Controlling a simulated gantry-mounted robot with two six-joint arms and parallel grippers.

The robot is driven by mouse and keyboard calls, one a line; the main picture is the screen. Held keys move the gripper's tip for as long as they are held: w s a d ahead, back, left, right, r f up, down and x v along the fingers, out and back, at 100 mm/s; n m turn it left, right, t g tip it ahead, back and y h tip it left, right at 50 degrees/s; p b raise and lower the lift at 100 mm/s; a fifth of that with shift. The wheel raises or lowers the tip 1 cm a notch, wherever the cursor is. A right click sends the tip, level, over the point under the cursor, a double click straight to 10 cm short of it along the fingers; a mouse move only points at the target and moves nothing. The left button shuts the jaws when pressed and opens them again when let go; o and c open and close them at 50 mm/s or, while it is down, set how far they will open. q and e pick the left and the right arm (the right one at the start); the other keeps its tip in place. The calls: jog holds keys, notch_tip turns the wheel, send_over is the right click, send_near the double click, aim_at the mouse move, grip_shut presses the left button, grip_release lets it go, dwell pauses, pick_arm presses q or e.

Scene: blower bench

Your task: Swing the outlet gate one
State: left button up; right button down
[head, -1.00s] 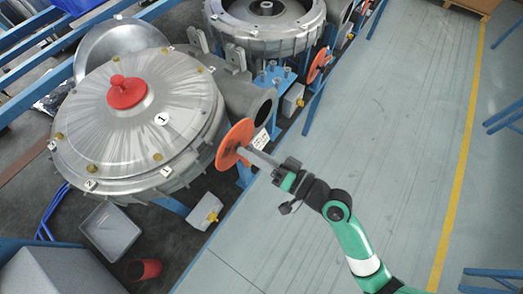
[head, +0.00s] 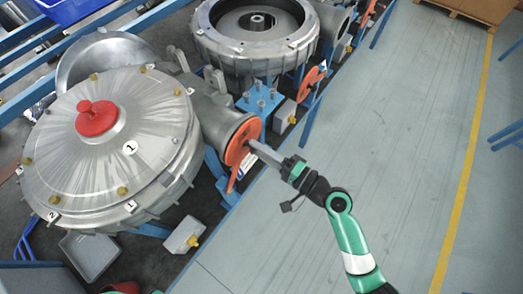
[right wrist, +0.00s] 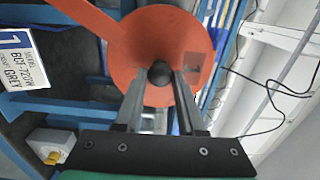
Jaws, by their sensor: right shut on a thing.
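The orange outlet gate (head: 240,133) of blower one (head: 75,140) is a round plate at the mouth of its grey outlet pipe (head: 222,118). It covers most or all of the mouth; I cannot tell whether it sits flush. My right gripper (head: 254,147) is shut on the gate's dark ball knob (right wrist: 160,73), with the fingers on both sides of it in the right wrist view. The gate (right wrist: 150,40) fills the upper middle there, its arm running to the upper left. My left gripper is not in view.
A second, open blower (head: 257,35) stands behind, with its own orange gate (head: 310,82). A grey box with a yellow knob (head: 183,237) and a grey bin (head: 88,254) sit low by blower one. The floor (head: 400,130) at right is clear.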

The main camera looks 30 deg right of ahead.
jog(key=shift+d+f, duration=0.15)
jog(key=shift+f, duration=0.05)
dwell(0.3)
jog(key=c, duration=0.5)
grip_release()
jog(key=shift+w, duration=0.15)
jog(key=p+v, duration=0.4)
jog(key=v, duration=0.7)
jog(key=shift+s+d+p, duration=0.2)
jog(key=shift+s+p, duration=0.1)
jog(key=shift+p, duration=0.1)
jog(key=shift+a, duration=0.1)
